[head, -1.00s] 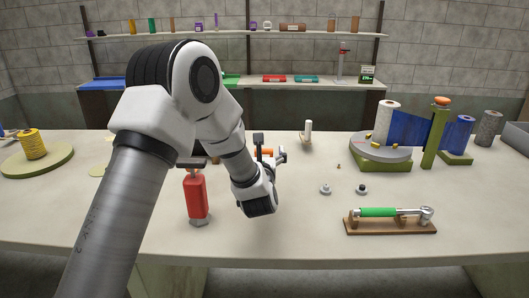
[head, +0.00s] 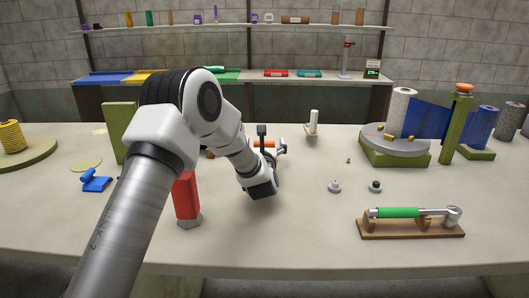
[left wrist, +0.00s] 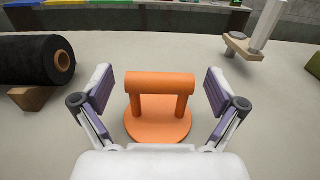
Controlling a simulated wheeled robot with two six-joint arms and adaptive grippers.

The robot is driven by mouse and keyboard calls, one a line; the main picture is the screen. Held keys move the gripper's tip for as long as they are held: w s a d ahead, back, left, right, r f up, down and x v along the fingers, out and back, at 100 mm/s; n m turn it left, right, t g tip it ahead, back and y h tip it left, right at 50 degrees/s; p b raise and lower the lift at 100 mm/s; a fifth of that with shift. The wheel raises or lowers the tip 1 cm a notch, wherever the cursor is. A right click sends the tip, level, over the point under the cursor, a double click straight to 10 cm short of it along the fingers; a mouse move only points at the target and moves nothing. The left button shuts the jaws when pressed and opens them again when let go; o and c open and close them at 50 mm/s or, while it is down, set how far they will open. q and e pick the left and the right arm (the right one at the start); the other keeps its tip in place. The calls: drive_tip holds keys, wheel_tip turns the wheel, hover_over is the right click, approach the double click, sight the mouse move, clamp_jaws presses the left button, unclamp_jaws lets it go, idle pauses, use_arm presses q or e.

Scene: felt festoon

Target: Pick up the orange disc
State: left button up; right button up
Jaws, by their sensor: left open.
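The orange disc (left wrist: 157,126) lies flat on the table in the left wrist view, with an orange bridge-shaped handle on two posts on top of it. In the head view only a bit of orange (head: 264,143) shows behind my left gripper (head: 280,150). My left gripper (left wrist: 160,92) is open, its two purple-padded fingers on either side of the handle with a gap on each side. The lower edge of the disc is partly hidden by the gripper body. My right gripper is not in view.
A black roll (left wrist: 35,60) on a wooden block lies left of the disc. A wooden stand with a white post (head: 313,123) is behind it to the right. A red block-like tool (head: 186,197) stands near my left arm. A green-handled tool (head: 398,212) lies front right.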

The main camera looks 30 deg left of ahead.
use_arm(q)
drive_tip(key=c, duration=1.2)
drive_tip(key=shift+r, duration=0.15)
drive_tip(key=shift+c, duration=0.2)
